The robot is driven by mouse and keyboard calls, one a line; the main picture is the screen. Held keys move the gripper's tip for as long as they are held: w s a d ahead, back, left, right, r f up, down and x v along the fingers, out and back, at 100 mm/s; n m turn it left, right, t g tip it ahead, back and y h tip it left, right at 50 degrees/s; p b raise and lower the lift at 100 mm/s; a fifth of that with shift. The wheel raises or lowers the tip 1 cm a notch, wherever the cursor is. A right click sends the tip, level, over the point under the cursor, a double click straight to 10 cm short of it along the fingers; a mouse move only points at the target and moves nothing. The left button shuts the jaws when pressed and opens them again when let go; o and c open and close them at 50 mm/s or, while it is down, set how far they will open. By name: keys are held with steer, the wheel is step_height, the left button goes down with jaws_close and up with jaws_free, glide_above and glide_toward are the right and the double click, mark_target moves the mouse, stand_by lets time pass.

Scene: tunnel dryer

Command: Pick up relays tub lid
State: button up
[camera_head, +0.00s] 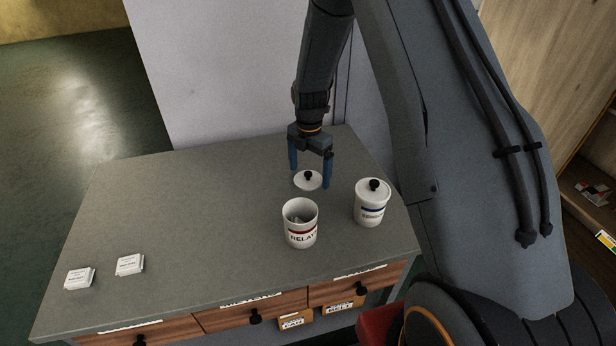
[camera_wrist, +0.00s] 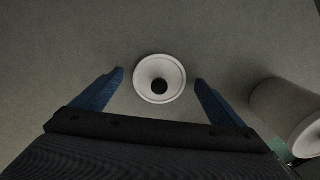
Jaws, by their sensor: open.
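The relays tub lid (camera_head: 300,182) is a white disc with a black knob, lying on the grey tabletop behind the open relays tub (camera_head: 300,236). My gripper (camera_head: 309,177) points down over the lid with its blue fingers apart and nothing between them but air above it. In the wrist view the lid (camera_wrist: 148,89) lies between the two open fingertips (camera_wrist: 159,77), with its knob near the centre. The relays tub is white with a red band and a label, with its top open and something grey inside.
A second white tub with a blue band (camera_head: 369,207) stands right of the relays tub with its lid on; a white tub (camera_wrist: 283,107) shows at the wrist view's right. Two small white boxes (camera_head: 80,278) (camera_head: 130,264) lie at left. The middle-left tabletop (camera_head: 190,210) is clear.

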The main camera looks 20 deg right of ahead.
steer(key=shift+f, duration=0.25)
steer(key=c, duration=1.1)
steer(key=shift+r, duration=0.15)
